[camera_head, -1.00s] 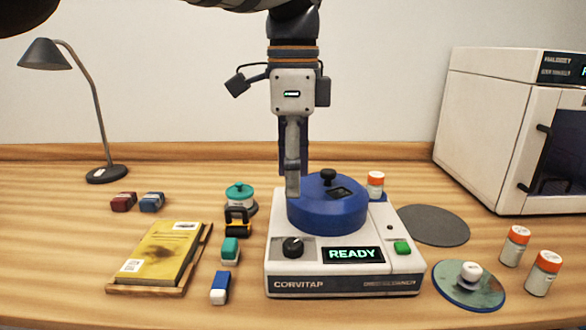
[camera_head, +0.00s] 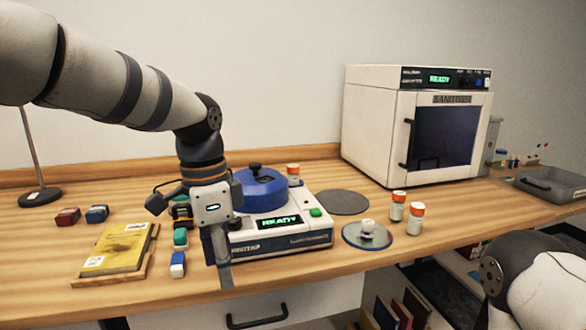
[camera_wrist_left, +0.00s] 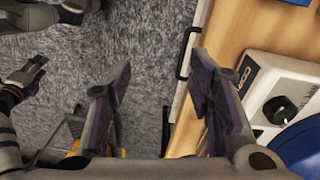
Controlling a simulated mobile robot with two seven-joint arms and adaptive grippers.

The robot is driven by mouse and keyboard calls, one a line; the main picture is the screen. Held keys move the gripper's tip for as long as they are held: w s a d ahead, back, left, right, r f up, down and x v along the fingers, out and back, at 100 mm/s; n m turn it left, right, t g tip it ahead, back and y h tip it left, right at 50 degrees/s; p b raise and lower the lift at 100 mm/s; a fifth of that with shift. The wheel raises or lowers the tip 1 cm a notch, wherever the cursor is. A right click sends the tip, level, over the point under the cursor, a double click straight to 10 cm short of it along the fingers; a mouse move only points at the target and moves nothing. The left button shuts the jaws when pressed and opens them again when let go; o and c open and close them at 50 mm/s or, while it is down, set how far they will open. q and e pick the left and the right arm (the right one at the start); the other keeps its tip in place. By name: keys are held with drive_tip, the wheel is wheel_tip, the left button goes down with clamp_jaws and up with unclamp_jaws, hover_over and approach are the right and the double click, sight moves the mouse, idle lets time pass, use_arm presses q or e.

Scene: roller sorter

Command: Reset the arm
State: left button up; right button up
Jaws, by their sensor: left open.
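My left arm comes in from the left in the head view. My left gripper (camera_head: 222,265) points down in front of the white machine with the blue lid (camera_head: 262,190), near the table's front edge. In the left wrist view the left gripper (camera_wrist_left: 160,88) is open, with nothing between its fingers and the grey floor below. A pale arm link of mine (camera_head: 545,285) shows at the lower right of the head view. A dark jointed part at the left of the wrist view may be my right gripper (camera_wrist_left: 22,82); its jaws are unclear.
The yellow book (camera_head: 120,248) lies on its stand at left. Small blocks, including a blue-white one (camera_head: 178,264), are beside the gripper. Orange-capped bottles (camera_head: 415,218), a round plate (camera_head: 350,238) and a white sanitizer (camera_head: 375,130) stand right. A drawer handle (camera_head: 257,318) is below.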

use_arm(q)
wheel_tip(320, 180, down, 15)
drive_tip(key=s+n, duration=0.2)
drive_tip(key=n, duration=0.1)
drive_tip(key=s+a+f+n+g+h, duration=0.15)
drive_tip(key=s+f+n, duration=0.25)
drive_tip(key=s+f, duration=0.8)
drive_tip(key=s+a+f+n, duration=0.2)
drive_tip(key=s+a, duration=0.1)
drive_tip(key=s, duration=0.4)
drive_tip(key=s+a+f+n+y, duration=0.1)
drive_tip(key=s+a+n, duration=0.1)
drive_tip(key=s, duration=0.4)
drive_tip(key=s+a+f+n+y, duration=0.1)
drive_tip(key=s+a+f+n, duration=0.1)
drive_tip(key=s+a, duration=0.2)
drive_tip(key=s, duration=0.3)
drive_tip(key=shift+s+a+f+n, duration=0.2)
drive_tip(key=shift+s+f+n, duration=0.1)
drive_tip(key=shift+f+n, duration=0.1)
use_arm(e)
drive_tip(key=shift+w, duration=0.5)
use_arm(q)
drive_tip(key=shift+t, duration=0.25)
